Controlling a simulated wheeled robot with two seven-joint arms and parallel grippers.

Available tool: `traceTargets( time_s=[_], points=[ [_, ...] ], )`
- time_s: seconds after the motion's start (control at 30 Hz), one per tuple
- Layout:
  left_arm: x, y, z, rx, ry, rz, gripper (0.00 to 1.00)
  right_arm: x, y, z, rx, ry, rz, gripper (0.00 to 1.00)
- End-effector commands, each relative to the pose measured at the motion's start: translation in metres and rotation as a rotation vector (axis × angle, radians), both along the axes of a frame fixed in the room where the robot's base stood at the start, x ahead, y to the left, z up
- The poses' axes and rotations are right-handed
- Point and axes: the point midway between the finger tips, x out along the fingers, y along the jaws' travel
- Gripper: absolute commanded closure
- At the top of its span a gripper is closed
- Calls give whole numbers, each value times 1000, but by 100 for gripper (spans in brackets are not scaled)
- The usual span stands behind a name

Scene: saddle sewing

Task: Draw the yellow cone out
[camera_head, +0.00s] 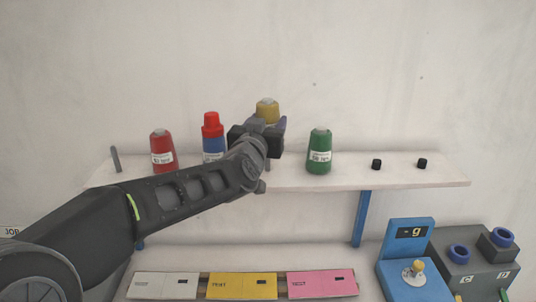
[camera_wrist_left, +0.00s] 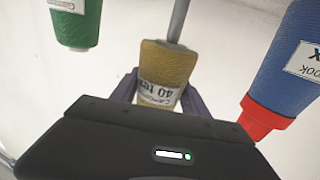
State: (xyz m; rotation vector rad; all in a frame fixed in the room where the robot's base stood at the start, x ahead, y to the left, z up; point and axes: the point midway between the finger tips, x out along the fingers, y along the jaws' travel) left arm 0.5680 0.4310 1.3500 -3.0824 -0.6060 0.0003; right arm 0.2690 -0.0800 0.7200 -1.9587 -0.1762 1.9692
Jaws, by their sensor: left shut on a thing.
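The yellow cone (camera_head: 267,110) is at the shelf, its top showing above my left gripper (camera_head: 262,135) in the head view. In the left wrist view the yellow cone (camera_wrist_left: 165,75), with a white label, sits between the fingers of my left gripper (camera_wrist_left: 165,95), which is shut on it. A grey peg (camera_wrist_left: 179,20) shows at the cone's end in the wrist view. The cone's lower part is hidden by my gripper in the head view. My right gripper is not in view.
On the shelf (camera_head: 400,178) stand a red cone (camera_head: 162,150), a blue cone with a red cap (camera_head: 213,140) and a green cone (camera_head: 319,150). A bare peg (camera_head: 115,159) is at the left. Below are white, yellow and pink boxes and a blue device (camera_head: 405,250).

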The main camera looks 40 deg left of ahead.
Motion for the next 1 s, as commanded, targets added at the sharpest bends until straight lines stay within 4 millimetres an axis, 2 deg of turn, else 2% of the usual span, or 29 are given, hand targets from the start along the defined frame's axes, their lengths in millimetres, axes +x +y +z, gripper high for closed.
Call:
traceTargets(
  time_s=[0.3,0.83,1.0],
  points=[
    [0,0,13,0,-3,1,95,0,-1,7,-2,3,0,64],
    [0,0,16,1,-2,1,95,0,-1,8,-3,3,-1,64],
    [0,1,23,0,-2,3,95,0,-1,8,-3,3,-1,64]
  ],
)
